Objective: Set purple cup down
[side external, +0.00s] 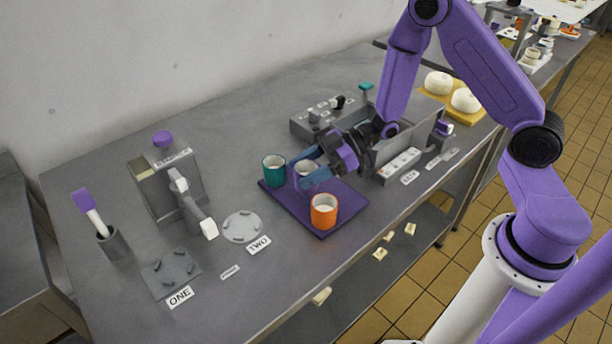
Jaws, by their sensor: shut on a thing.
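The purple cup (304,168) is between the blue fingers of my gripper (309,171), which is shut on it. The fingers hide part of its wall. The cup is upright, at or just above the back part of the purple mat (345,216); I cannot tell whether its base touches. A teal cup (273,175) stands at the mat's left corner, just left of the purple cup. An orange cup (323,217) stands near the mat's front edge.
A grey machine with a lever (168,187) stands at the left, with a round plate (241,227) between it and the mat. The mat's right part is clear.

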